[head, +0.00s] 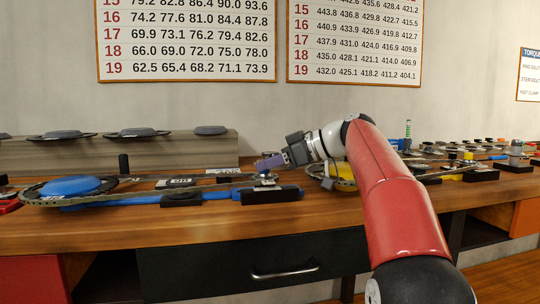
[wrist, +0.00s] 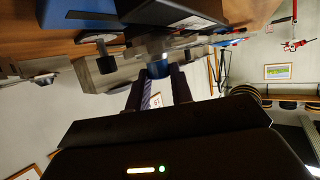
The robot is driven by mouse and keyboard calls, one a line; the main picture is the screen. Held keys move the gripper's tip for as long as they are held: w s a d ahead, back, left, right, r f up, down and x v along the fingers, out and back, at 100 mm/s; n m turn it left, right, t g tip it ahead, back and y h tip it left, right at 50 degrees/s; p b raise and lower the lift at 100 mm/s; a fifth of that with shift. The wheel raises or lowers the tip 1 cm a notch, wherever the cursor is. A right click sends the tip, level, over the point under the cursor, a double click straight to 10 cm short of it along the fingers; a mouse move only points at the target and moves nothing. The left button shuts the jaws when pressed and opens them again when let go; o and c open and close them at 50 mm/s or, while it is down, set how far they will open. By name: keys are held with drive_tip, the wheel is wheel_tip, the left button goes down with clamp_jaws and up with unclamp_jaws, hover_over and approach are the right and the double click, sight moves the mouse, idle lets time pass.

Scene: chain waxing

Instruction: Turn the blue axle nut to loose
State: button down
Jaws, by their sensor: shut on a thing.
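The blue axle nut (wrist: 157,68) shows in the wrist view between the tips of my gripper (wrist: 159,80). My gripper is shut on it, with one dark finger on each side. In the head view my gripper (head: 266,163) reaches in from the right, low over the end of a blue bar (head: 150,199) on the bench. The nut is hard to make out there, hidden by the fingers. Whether the nut is tight or loose cannot be told.
A large disc with a blue centre (head: 72,186) lies at the bar's left end. A black block (head: 270,196) sits under the right end. A yellow part (head: 344,178) is just right of my gripper. More parts crowd the wooden bench (head: 120,232) to the right.

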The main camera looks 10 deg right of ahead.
drive_tip(key=shift+w+f+n+g+p, duration=0.1)
drive_tip(key=shift+n+g+p, duration=0.4)
drive_tip(key=shift+g, duration=0.1)
drive_tip(key=shift+f+y, duration=0.1)
drive_tip(key=shift+y, duration=0.2)
drive_tip(key=c, duration=1.2)
unclamp_jaws()
drive_tip(key=shift+c, duration=0.2)
drive_tip(key=v, duration=0.7)
drive_tip(key=shift+d+r+p, duration=0.2)
drive_tip(key=shift+d+p, duration=0.15)
